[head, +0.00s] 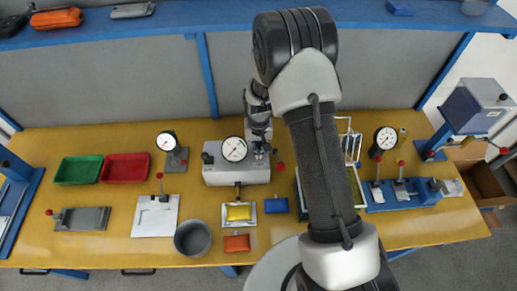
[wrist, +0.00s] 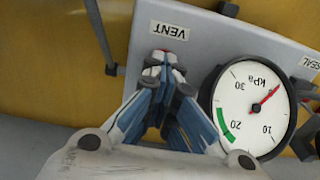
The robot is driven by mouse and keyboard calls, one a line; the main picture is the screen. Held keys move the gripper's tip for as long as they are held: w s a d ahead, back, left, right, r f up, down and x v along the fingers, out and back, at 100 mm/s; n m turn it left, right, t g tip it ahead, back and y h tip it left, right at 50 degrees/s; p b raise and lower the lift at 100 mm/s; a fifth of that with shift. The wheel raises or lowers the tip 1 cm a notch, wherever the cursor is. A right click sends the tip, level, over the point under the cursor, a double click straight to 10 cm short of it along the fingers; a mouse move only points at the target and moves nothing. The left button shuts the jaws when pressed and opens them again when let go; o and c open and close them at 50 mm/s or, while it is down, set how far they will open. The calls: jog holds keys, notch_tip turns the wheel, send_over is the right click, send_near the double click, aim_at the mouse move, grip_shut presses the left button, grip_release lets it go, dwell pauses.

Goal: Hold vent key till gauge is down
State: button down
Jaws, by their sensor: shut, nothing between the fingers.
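My gripper (wrist: 168,66) is shut and empty, its fingertips pointing down just below the VENT label (wrist: 170,31) on the grey housing (wrist: 208,38). The gauge (wrist: 247,112) is right of my gripper in the wrist view, upside down. Its red needle points to the upper right, past the 10 toward the low end and well away from the green band near 20. In the head view my gripper (head: 259,150) is over the right part of the housing (head: 225,176), beside the gauge (head: 234,149).
A SEAL label (wrist: 309,62) and a dark knob sit right of the gauge. On the bench are a green tray (head: 79,170), a red tray (head: 126,168), a grey pot (head: 193,238) and another gauge (head: 386,138).

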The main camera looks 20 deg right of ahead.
jog(key=shift+s+f, duration=0.25)
jog(key=shift+s, duration=0.2)
notch_tip(320, 180, up, 14)
jog(key=p, duration=0.3)
jog(key=shift+w+r+p, duration=0.25)
jog(key=shift+p, duration=0.1)
jog(key=shift+a, duration=0.1)
